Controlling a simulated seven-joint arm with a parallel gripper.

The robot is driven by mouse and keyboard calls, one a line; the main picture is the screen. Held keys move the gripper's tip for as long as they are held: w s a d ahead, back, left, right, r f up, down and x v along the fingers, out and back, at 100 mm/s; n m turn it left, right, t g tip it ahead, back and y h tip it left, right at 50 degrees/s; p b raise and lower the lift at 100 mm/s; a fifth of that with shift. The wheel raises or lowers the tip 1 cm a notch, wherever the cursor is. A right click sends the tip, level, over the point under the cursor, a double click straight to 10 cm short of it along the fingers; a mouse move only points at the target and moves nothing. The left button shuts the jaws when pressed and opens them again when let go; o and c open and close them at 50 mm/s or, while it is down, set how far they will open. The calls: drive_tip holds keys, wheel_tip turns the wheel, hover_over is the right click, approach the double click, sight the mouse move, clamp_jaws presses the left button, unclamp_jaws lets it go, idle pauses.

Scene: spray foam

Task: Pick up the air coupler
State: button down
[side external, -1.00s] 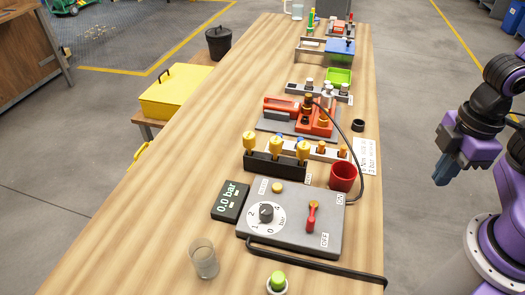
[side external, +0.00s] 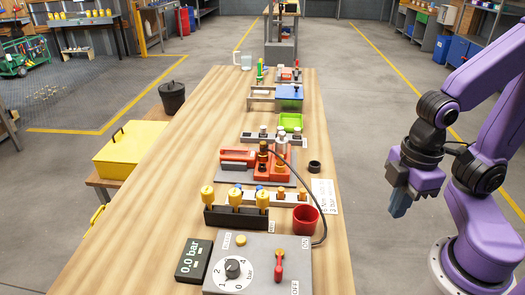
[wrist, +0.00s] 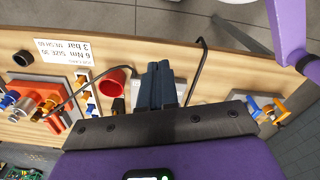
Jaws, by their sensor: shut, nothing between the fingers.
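A black hose (side external: 311,185) arcs from a brass-and-black fitting (side external: 263,152) on the red fixture (side external: 270,166) toward the grey control panel. The fitting looks like the air coupler, but I cannot tell for sure. In the wrist view the red fixture (wrist: 50,108) and hose (wrist: 72,97) are at the left. My gripper (side external: 398,206) hangs off the bench's right side, apart from everything on it. In the wrist view my gripper (wrist: 158,70) has its dark fingers together and empty, hiding part of the bench behind them.
The grey panel (side external: 256,250) has a dial and red lever. A red cup (side external: 305,219), a row of yellow-topped parts (side external: 235,205) in a black rack, a black ring (side external: 314,166) and a paper label (side external: 324,197) lie nearby. The bench's right edge (side external: 339,235) faces my arm.

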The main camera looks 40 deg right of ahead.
drive_tip(key=c, duration=1.8)
unclamp_jaws()
drive_tip(key=o, duration=0.6)
drive_tip(key=shift+w, duration=0.1)
drive_tip(key=w+a+r+m+t, duration=0.15)
drive_tip(key=w+m, duration=0.25)
drive_tip(key=w, duration=0.4)
drive_tip(key=w+a+r+m+h, duration=0.1)
drive_tip(key=w+a+m, duration=0.2)
drive_tip(key=w, duration=0.4)
drive_tip(key=w+a+r+m, duration=0.1)
drive_tip(key=w+a+m, duration=0.25)
drive_tip(key=w, duration=0.45)
drive_tip(key=m+t+h, duration=0.1)
drive_tip(key=m+h, duration=0.2)
drive_tip(key=m, duration=1)
hover_over(263, 143)
drive_tip(key=s+a, duration=0.3)
drive_tip(key=a, duration=0.2)
drive_tip(key=x, duration=1.1)
drive_tip(key=shift+s+f, duration=0.1)
drive_tip(key=shift+f, duration=0.35)
drive_tip(key=shift+x, duration=2.65)
